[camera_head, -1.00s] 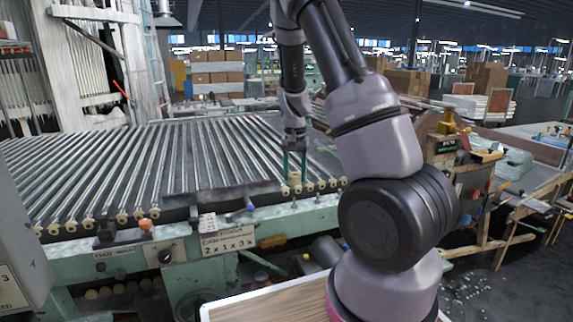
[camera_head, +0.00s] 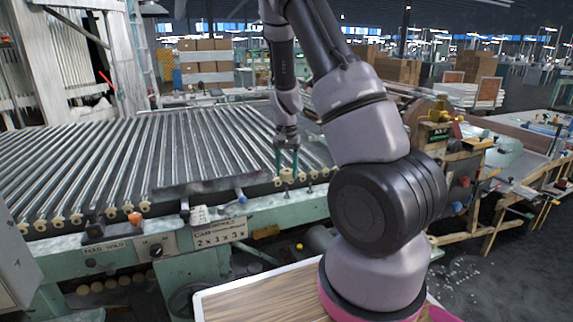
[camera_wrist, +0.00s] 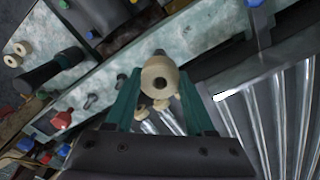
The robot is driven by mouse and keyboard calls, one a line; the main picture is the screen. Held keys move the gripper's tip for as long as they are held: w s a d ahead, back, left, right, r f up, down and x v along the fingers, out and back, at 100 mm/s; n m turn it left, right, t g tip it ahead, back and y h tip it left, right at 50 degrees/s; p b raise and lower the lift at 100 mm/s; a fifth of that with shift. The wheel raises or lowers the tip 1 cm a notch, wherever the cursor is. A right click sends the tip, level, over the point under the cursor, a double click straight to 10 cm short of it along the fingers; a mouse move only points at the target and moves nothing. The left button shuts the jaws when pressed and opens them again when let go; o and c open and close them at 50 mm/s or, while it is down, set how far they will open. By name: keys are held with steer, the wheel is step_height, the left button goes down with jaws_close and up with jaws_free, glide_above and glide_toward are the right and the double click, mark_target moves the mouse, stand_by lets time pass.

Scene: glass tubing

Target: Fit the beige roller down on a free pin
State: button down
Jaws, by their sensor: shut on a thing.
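The beige roller (camera_wrist: 160,77) is a short ring with a central hole, held between the two green fingers of my gripper (camera_wrist: 158,92) in the wrist view. Its hole faces the camera. A grey pin tip (camera_wrist: 158,53) shows just beyond its upper edge; I cannot tell whether the roller touches it. In the head view my gripper (camera_head: 287,163) points down at the front edge of the roller bed, with the roller (camera_head: 287,175) at its fingertips. Bare grey pins (camera_wrist: 90,101) stand on the green rail to the left in the wrist view.
Other beige rollers (camera_wrist: 160,105) sit at the bed's edge near my fingers. Two loose beige rollers (camera_wrist: 12,60) lie at the left in the wrist view. A blue-tipped lever (camera_head: 241,196) and an orange knob (camera_head: 135,218) stand along the front rail (camera_head: 290,210).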

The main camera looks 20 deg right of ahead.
steer(key=shift+f, duration=1.05)
steer(key=shift+f, duration=2.35)
stand_by(0.4)
steer(key=shift+c, duration=0.9)
jaws_free()
step_height(320, 180, up, 11)
steer(key=shift+f, duration=0.1)
